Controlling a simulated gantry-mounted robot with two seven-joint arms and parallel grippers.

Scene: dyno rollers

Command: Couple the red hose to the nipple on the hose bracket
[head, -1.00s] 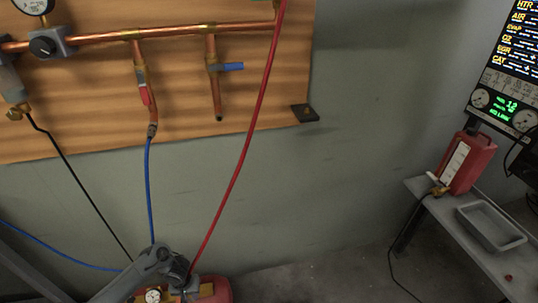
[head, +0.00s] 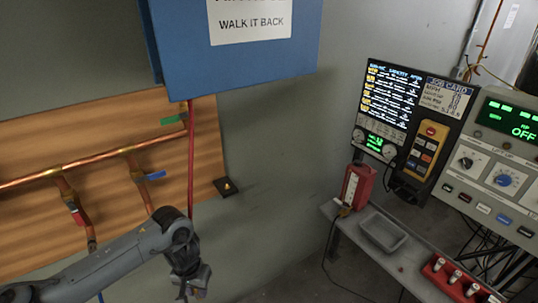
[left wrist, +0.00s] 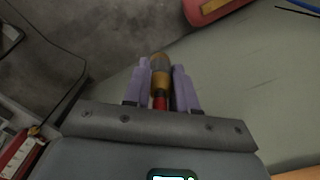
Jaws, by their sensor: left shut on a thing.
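The red hose (head: 191,140) hangs down from below the blue cabinet and passes behind my left arm in the head view. My left gripper (head: 191,288) is low in the head view, below the wooden board. In the left wrist view its purple fingers (left wrist: 161,88) are shut on the red hose end (left wrist: 160,103), and the brass coupling (left wrist: 160,70) sticks out beyond them. The hose bracket (head: 222,190) is a small dark plate at the board's lower right corner, with a brass nipple (head: 228,186) on it. The gripper is below and left of it, apart. My right gripper is out of view.
The blue cabinet (head: 235,60) overhangs the board (head: 110,115). Copper pipes (head: 95,163) with valves run across the board. A bench with a red canister (head: 358,185) and a grey tray (head: 383,231) stands at the right. The wall between bracket and bench is clear.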

